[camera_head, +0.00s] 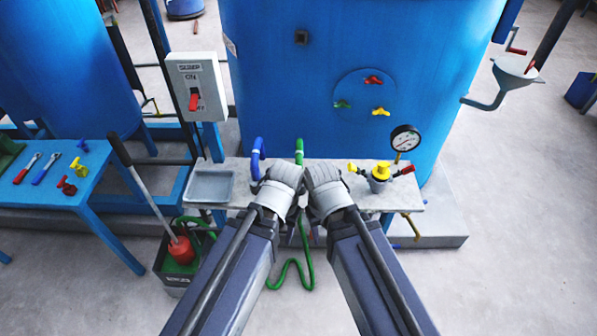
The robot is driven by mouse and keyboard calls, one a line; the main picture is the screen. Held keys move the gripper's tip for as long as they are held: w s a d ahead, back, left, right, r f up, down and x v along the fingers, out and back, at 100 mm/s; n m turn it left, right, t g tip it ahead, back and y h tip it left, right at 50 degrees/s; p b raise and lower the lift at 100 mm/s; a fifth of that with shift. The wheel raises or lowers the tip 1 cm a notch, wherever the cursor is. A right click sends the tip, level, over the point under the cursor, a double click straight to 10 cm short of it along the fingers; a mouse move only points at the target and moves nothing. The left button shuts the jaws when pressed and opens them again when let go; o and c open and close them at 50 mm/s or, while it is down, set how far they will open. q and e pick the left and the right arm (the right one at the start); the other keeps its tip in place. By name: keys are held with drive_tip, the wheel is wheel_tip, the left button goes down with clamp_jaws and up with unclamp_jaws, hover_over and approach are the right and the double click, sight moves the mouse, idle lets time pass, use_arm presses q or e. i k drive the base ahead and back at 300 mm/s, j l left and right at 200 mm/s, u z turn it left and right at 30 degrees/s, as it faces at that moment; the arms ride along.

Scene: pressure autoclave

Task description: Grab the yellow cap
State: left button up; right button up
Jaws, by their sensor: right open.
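The yellow cap (383,173) sits on top of a grey fitting (379,186) on the right part of the grey bench (222,167).
A pressure gauge (405,139) stands behind the cap. The big blue tank (280,90) rises behind the bench, with small coloured valves on its front. A switch box (196,87) and a grey tray (209,186) are at left. Blue and green hoses stand behind my grippers.

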sight(381, 170)
drive_tip(key=k+l+z, duration=0.15)
drive_tip(key=l+z, duration=0.55)
drive_tip(key=l, duration=0.2)
drive_tip(key=l+z, duration=0.35)
drive_tip(key=l, duration=0.15)
